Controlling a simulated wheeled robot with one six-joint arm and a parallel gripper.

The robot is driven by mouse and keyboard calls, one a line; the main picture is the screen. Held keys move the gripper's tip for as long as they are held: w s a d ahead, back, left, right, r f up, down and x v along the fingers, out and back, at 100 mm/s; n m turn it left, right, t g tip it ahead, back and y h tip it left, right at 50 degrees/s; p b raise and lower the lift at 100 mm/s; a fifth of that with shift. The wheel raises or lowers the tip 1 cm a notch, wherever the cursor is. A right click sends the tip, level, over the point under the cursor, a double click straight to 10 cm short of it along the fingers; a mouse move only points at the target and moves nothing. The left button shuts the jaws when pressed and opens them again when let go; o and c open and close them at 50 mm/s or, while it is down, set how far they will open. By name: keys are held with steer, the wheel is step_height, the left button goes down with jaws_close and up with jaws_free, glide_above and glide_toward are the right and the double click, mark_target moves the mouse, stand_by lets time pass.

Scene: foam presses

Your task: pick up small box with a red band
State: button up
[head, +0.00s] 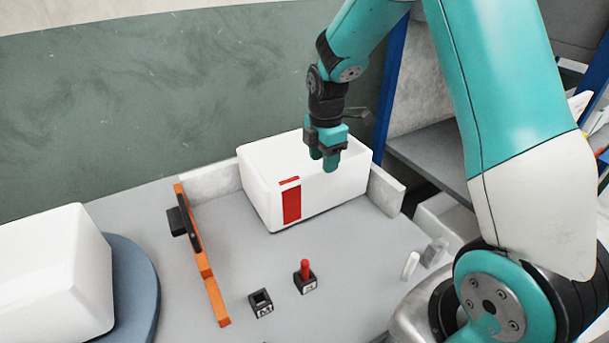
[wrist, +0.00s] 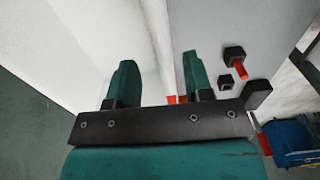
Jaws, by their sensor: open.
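The white box with a red band (head: 290,205) stands upright on the grey table against low pale walls. Its top looks open, and the band is a red upright patch near the left end of its near side. My gripper (head: 325,163) is at the box's near rim, right of the band, fingers pointing down. In the wrist view the fingers (wrist: 158,82) are apart with nothing clamped. The box's pale wall (wrist: 156,30) runs between them, with a bit of red by the right finger. Whether a finger touches the wall cannot be told.
An orange bar with a dark handle (head: 205,262) lies left of the box. A black block with a red peg (head: 305,278) and a black socket block (head: 261,303) stand in front. A large white container (head: 50,275) sits on a blue-grey round stand at left.

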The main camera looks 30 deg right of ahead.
step_height(320, 180, down, 6)
steer(key=shift+s+f+p, duration=0.15)
steer(key=shift+f+p, duration=0.1)
steer(key=shift+p, duration=0.4)
steer(key=shift+c, duration=0.2)
jaws_close()
